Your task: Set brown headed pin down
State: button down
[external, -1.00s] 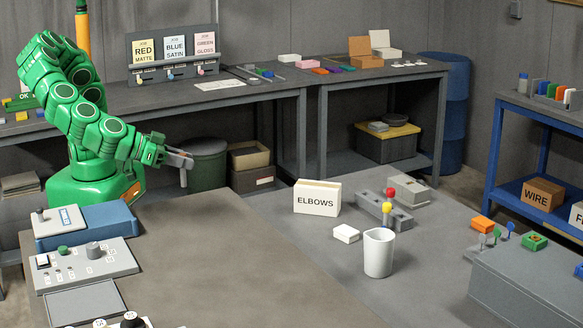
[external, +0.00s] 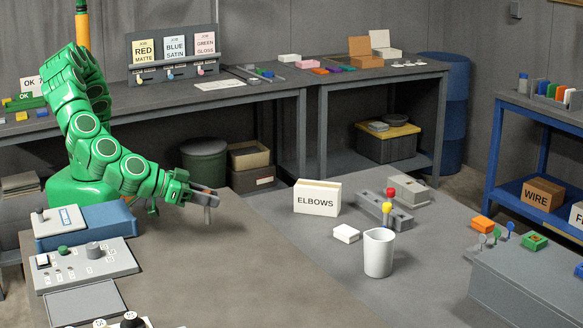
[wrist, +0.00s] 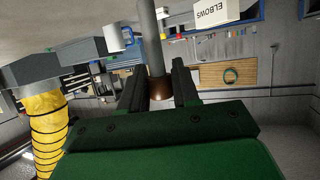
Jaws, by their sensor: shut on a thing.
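My gripper (external: 211,193) is shut on the brown headed pin (external: 207,214), whose grey shaft hangs down about upright in the external view. It is over the back left part of the grey-brown bench top (external: 240,270). The pin's lower end looks close to that top, but I cannot tell whether it touches. In the wrist view the fingers (wrist: 158,75) stand on both sides of the brown head (wrist: 161,89). The grey shaft (wrist: 150,35) runs from there to the top of the picture.
A control panel (external: 85,265) is at the left. The bench top around the pin is clear.

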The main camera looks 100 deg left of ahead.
aim_at(206, 211)
jog(key=shift+w+d+f, duration=0.15)
jog(key=shift+w+f, duration=0.2)
jog(key=shift+f, duration=1.6)
jog(key=shift+f, duration=0.1)
jog(key=c, duration=0.8)
grip_release()
